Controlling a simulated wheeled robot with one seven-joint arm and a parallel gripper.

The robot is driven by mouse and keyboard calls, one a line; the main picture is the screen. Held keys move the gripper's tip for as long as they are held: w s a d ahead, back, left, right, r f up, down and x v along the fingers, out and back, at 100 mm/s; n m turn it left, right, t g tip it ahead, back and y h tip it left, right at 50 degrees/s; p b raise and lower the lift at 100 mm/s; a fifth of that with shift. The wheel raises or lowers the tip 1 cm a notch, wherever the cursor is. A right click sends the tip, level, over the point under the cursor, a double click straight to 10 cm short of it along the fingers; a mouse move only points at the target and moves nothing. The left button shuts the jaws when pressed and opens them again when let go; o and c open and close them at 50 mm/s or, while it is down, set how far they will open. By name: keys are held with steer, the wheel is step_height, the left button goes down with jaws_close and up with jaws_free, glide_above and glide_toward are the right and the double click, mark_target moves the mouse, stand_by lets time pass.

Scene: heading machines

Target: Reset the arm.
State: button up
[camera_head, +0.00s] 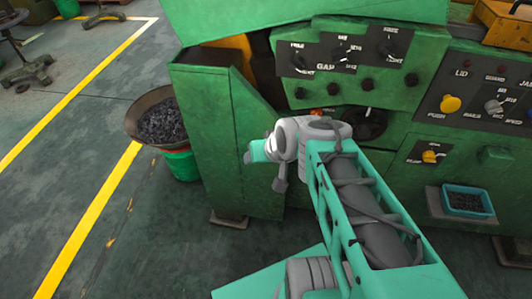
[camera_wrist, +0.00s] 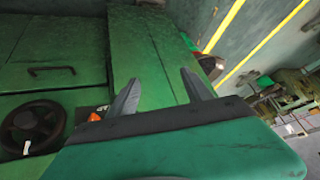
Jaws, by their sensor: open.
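My gripper (camera_wrist: 160,92) shows in the wrist view with its two grey fingers spread apart and nothing between them. Beyond the fingers is the green side of the heading machine (camera_wrist: 140,50). In the head view my teal and grey arm reaches forward from the bottom, bent in front of the green machine (camera_head: 215,130). The fingers cannot be made out in the head view; the arm's wrist end is near the machine's front panel. Whether any part of the arm touches the machine cannot be told.
A control panel with knobs (camera_head: 350,65) and a dark handwheel (camera_head: 365,122) are on the machine. A blue tray (camera_head: 467,201) sits lower right. A bowl of dark parts (camera_head: 160,120) stands left.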

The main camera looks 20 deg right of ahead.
steer(key=shift+s+a+r, duration=0.1)
steer(key=shift+s+r, duration=0.05)
steer(key=shift+s, duration=0.15)
steer(key=s+a+r+n+g+p, duration=0.2)
steer(key=s+a+r+g+p, duration=0.1)
steer(key=s+a, duration=0.1)
steer(key=shift+s+a+r+g+h, duration=0.2)
steer(key=shift+s+a+g+h, duration=0.15)
steer(key=shift+s, duration=0.55)
steer(key=shift+d, duration=0.1)
